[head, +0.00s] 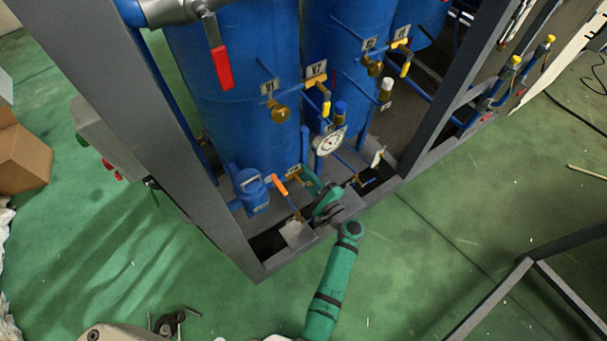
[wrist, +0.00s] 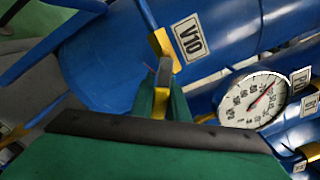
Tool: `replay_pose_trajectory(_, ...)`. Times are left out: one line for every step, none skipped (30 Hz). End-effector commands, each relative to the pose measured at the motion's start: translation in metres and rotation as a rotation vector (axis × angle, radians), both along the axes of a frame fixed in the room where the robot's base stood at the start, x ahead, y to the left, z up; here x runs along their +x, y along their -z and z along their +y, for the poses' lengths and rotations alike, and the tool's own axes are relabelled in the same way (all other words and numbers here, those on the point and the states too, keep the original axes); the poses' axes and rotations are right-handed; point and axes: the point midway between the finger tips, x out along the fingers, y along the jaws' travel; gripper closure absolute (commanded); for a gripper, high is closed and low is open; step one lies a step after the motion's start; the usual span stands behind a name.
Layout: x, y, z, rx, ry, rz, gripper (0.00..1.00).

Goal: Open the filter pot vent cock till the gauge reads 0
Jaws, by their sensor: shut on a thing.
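The gauge (head: 330,140) is a round white dial on the front of the blue vessels. In the wrist view the gauge (wrist: 255,99) is right of my gripper, its red needle pointing up and right; the exact reading is too small to tell. My gripper (wrist: 162,92) is shut on a small cock handle (wrist: 164,71), just below a yellow valve body (wrist: 160,43) beside the V10 label (wrist: 188,39). The fingers hide most of the handle. In the head view my gripper (head: 309,182) is low at the frame, beside an orange handle (head: 279,185).
A small blue pot (head: 251,191) stands left of my gripper. Grey frame posts (head: 160,130) flank the vessels. Green floor (head: 440,240) is open in front.

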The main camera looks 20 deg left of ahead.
Motion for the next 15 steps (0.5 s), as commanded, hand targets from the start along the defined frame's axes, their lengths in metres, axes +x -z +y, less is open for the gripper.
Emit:
replay_pose_trajectory(-0.0008, 0.0001, 0.0007, 0.001, -0.002, 0.001, 1.00)
replay_pose_trajectory(-0.0008, 0.0002, 0.0008, 0.001, -0.002, 0.001, 1.00)
replay_pose_trajectory(-0.0008, 0.0001, 0.0009, 0.001, -0.002, 0.001, 0.84)
replay_pose_trajectory(-0.0009, 0.0002, 0.0009, 0.001, -0.002, 0.001, 0.77)
replay_pose_trajectory(-0.0008, 0.0002, 0.0008, 0.001, -0.002, 0.001, 0.69)
replay_pose_trajectory(-0.0008, 0.0002, 0.0008, 0.001, -0.002, 0.001, 0.67)
replay_pose_trajectory(-0.0007, 0.0002, 0.0009, 0.001, -0.002, 0.001, 0.67)
replay_pose_trajectory(-0.0006, 0.0001, 0.0009, 0.001, -0.002, 0.001, 0.67)
replay_pose_trajectory(-0.0006, 0.0002, 0.0008, 0.001, -0.002, 0.001, 0.67)
replay_pose_trajectory(-0.0006, 0.0002, 0.0008, 0.001, -0.002, 0.001, 0.67)
replay_pose_trajectory(-0.0005, 0.0001, 0.0008, 0.001, -0.002, 0.001, 0.67)
replay_pose_trajectory(-0.0005, 0.0001, 0.0008, 0.000, -0.001, 0.001, 0.67)
replay_pose_trajectory(-0.0005, 0.0001, 0.0006, 0.000, -0.001, 0.001, 0.67)
replay_pose_trajectory(-0.0007, 0.0001, 0.0003, 0.000, -0.001, 0.001, 0.67)
replay_pose_trajectory(-0.0013, 0.0003, -0.0006, 0.000, -0.001, 0.001, 0.67)
